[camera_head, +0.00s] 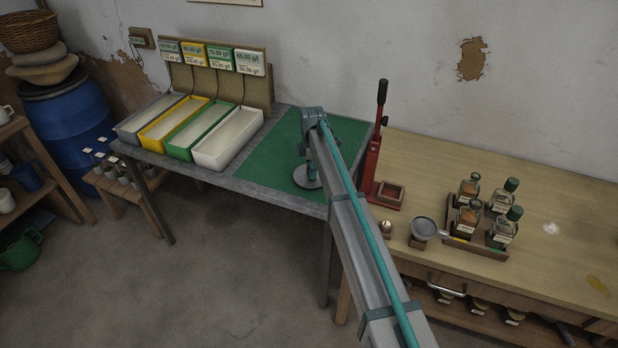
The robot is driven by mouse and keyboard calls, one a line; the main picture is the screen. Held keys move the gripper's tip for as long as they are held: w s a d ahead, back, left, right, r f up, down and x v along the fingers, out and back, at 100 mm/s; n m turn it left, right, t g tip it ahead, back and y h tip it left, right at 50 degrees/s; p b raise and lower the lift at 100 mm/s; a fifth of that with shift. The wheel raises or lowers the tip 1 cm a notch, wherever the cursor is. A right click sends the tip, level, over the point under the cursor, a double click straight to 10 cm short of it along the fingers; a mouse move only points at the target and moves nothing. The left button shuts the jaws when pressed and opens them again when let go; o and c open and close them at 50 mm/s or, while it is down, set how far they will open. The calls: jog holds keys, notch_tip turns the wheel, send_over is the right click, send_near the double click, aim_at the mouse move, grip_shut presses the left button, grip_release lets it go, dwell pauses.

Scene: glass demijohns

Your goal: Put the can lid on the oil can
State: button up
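A long grey and teal arm, apparently mine, reaches from the bottom right up to the green mat on the table. A round grey disc (307,177) lies at the low end of its short upright part, on or just above the mat. I cannot tell whether this disc is the can lid, a foot or part of the arm. I make out no gripper fingers there. I cannot pick out the oil can for certain; a green vessel with a handle (20,248) sits on a low shelf at the far left.
The green mat (275,160) is mostly bare. Four coloured trays (228,138) stand left of it. A red lever press (375,150) stands right of the arm. The wooden bench (440,165) holds a rack of several jars and a small strainer (424,228). A blue barrel (68,125) is at the left.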

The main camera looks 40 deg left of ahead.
grip_shut()
jog(key=shift+r+p, duration=0.4)
jog(key=shift+r, duration=0.7)
jog(key=shift+r+p, duration=0.95)
jog(key=shift+r, duration=1.5)
